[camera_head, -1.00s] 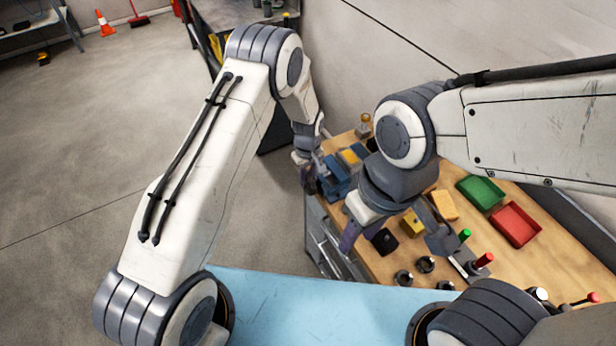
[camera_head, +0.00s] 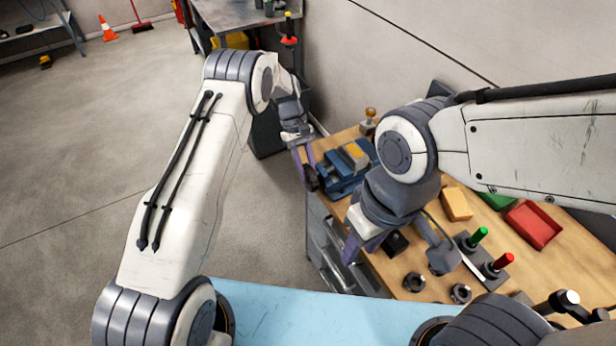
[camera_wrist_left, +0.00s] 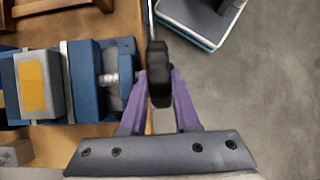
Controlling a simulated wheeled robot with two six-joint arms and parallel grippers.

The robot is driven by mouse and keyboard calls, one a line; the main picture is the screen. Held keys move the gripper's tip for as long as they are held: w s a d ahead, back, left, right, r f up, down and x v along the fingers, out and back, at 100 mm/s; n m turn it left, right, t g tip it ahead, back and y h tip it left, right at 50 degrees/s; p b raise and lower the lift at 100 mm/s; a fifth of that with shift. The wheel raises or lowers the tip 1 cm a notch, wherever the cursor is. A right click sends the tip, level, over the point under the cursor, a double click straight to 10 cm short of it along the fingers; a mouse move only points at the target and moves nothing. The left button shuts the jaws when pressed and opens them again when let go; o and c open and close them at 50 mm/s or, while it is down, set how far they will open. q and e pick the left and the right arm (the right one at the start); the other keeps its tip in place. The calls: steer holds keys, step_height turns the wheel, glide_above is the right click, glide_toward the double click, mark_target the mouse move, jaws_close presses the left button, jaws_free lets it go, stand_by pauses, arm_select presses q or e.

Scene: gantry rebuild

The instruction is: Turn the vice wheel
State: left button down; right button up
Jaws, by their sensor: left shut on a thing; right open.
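The blue vice (camera_head: 336,186) stands at the far-left end of the wooden bench, with a grey block bearing a yellow patch (camera_wrist_left: 32,84) in its jaws. The vice wheel (camera_wrist_left: 159,72) is dark and stands at the vice's outer end, past the bench edge. My left gripper (camera_head: 304,168) is shut on the wheel. In the left wrist view its purple fingers (camera_wrist_left: 160,90) sit on both sides of the wheel, with the screw just left of them. My right gripper (camera_head: 358,246) is open, above the bench's near-left edge; its fingertips are partly hidden.
The bench (camera_head: 515,265) carries a red tray (camera_head: 533,224), a yellow block (camera_head: 456,204), a green-handled tool (camera_head: 478,236), a red-handled tool (camera_head: 503,262) and dark ring-shaped parts (camera_head: 414,282). Grey drawers (camera_head: 335,255) are below.

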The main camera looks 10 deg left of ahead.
arm_select(q)
steer(key=shift+w+a+g+h+b, duration=0.15)
steer(key=shift+g+h+b, duration=0.3)
steer(key=shift+b, duration=0.3)
steer(key=c, duration=0.9)
jaws_free()
steer(key=shift+w+a+r+b, duration=0.15)
steer(key=shift+w+r+b, duration=0.15)
steer(key=shift+b, duration=0.05)
steer(key=b+v, duration=0.2)
steer(key=v, duration=0.7)
steer(key=shift+w+r, duration=0.1)
steer(key=shift+r, duration=0.1)
